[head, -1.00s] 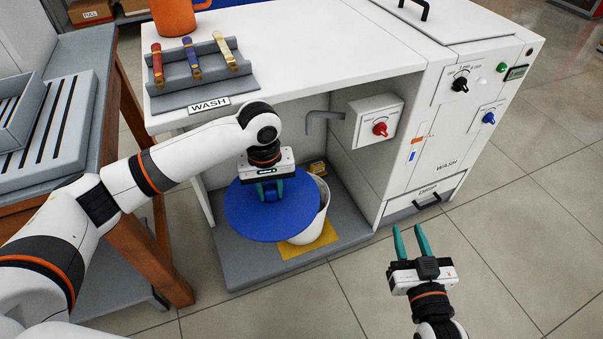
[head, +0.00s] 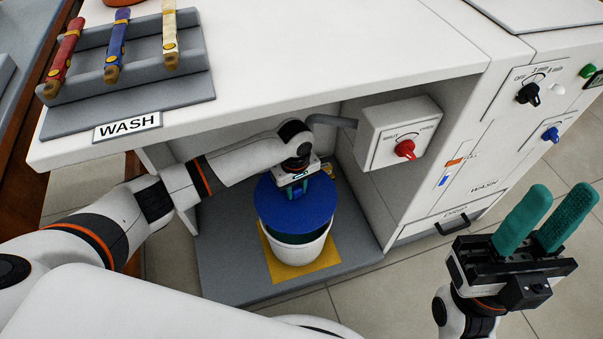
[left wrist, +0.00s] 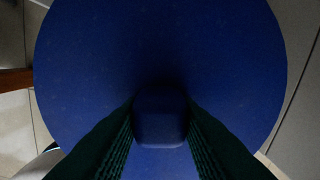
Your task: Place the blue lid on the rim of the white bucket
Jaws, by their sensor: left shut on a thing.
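The blue lid (head: 296,212) is a round disc over the white bucket (head: 298,252), which stands under the white counter. My left gripper (head: 297,190) is shut on the lid's knob. The left wrist view shows the knob (left wrist: 159,115) between the two fingers, with the lid (left wrist: 160,45) filling most of the picture. In the head view the lid covers the back of the bucket's mouth, and a dark gap shows under its front edge above the bucket's near rim. Whether the lid touches the rim at the back is hidden. My right gripper (head: 541,222) is open and empty at the right.
A yellow square (head: 322,265) lies under the bucket on the grey base (head: 225,275). A grey spout (head: 332,120) and a box with a red knob (head: 400,135) are close behind and right. The counter edge (head: 290,105) overhangs the space. A strap rack (head: 130,80) stands on top.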

